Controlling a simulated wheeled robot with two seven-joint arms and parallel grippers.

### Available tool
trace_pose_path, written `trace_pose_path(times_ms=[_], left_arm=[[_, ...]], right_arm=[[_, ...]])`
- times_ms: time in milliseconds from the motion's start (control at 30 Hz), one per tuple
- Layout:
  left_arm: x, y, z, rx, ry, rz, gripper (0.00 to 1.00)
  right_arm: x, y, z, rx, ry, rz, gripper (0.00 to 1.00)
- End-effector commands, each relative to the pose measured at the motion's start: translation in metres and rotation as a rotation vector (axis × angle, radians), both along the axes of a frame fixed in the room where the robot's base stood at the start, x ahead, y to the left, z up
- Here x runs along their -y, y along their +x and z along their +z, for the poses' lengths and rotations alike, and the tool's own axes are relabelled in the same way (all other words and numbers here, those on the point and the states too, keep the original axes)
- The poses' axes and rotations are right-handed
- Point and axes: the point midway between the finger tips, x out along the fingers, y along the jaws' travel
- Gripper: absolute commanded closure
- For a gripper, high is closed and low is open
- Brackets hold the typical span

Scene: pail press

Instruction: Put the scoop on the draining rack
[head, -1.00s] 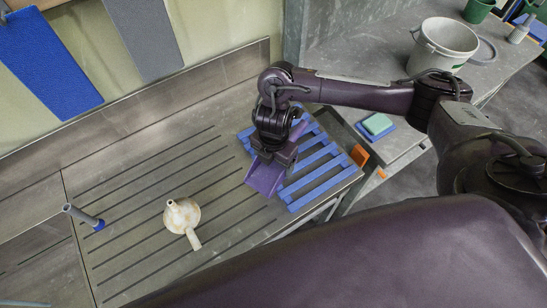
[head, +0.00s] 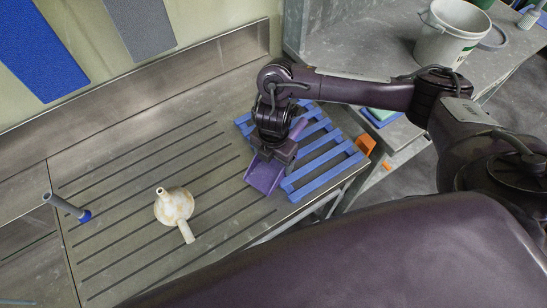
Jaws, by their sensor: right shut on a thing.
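The scoop (head: 264,176) is purple, with its open pan facing the lower left and its handle running up to the right behind the gripper. My right gripper (head: 274,158) is shut on the scoop. The blue slatted draining rack (head: 325,178) lies at the right end of the grooved drainboard. The scoop is over the rack's left part, its pan reaching past the left edge. The gripper and wrist hide part of the rack and handle, and I cannot tell whether the scoop touches the slats. My left gripper is not in view.
A white bucket (head: 447,32) and a green-and-blue sponge (head: 382,115) are on the right bench. An orange block (head: 365,145) sits by the rack.

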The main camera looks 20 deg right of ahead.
Motion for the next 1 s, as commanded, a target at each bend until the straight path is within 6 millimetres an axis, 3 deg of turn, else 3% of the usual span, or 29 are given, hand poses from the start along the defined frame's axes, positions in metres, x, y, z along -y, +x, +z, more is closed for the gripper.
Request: trace_pose_path(times_ms=[833,867,1000], left_arm=[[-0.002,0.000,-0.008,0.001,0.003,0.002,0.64],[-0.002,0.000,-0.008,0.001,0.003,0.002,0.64],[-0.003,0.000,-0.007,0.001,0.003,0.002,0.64]], right_arm=[[0.000,0.000,-0.012,0.000,0.000,0.000,0.51],[0.000,0.000,-0.012,0.000,0.000,0.000,0.22],[0.000,0.000,-0.011,0.000,0.000,0.000,0.04]])
